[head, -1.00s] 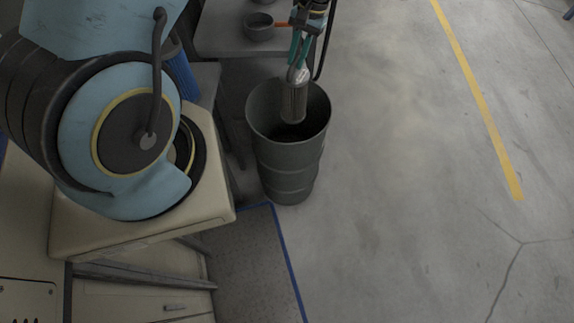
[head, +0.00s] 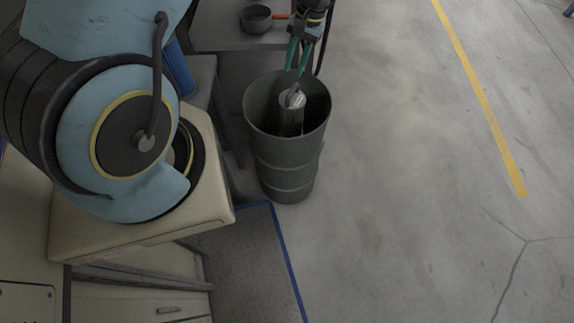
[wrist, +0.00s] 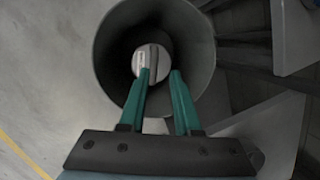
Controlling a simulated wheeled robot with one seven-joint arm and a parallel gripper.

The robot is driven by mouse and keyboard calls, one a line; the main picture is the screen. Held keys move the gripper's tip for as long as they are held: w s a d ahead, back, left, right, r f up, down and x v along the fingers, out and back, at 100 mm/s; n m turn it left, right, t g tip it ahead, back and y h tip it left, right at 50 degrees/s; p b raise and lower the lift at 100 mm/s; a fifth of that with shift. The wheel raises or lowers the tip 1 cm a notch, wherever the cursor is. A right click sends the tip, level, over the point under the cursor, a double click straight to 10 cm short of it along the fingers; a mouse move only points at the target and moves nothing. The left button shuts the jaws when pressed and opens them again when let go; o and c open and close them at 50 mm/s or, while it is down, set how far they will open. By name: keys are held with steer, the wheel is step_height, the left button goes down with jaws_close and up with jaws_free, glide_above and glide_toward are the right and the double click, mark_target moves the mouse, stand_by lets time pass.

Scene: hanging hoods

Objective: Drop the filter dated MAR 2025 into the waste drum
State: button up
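The metal filter (head: 291,118) is a silver cylinder with a bar handle on top. It stands roughly upright inside the dark grey waste drum (head: 285,178), its top below the rim. The wrist view looks down on the filter's round top (wrist: 141,62) within the drum (wrist: 106,62); a pale label there is too small to read. My gripper (head: 296,74) is over the drum's mouth, with green fingers apart. In the wrist view my gripper (wrist: 160,72) is open above the filter, its fingertips clear of the handle. The filter's bottom is hidden by the drum wall.
A grey table (head: 215,38) with a dark pan (head: 256,19) stands behind the drum. The floor right of the drum is clear, with a yellow line (head: 480,100).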

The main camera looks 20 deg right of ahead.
steer(key=o, duration=0.3)
steer(key=s+b+v, duration=0.1)
steer(key=b+v, duration=0.1)
steer(key=v, duration=0.8)
steer(key=shift+w+d+r+b, duration=0.15)
steer(key=shift+w+r+b, duration=0.2)
steer(key=shift+w, duration=0.15)
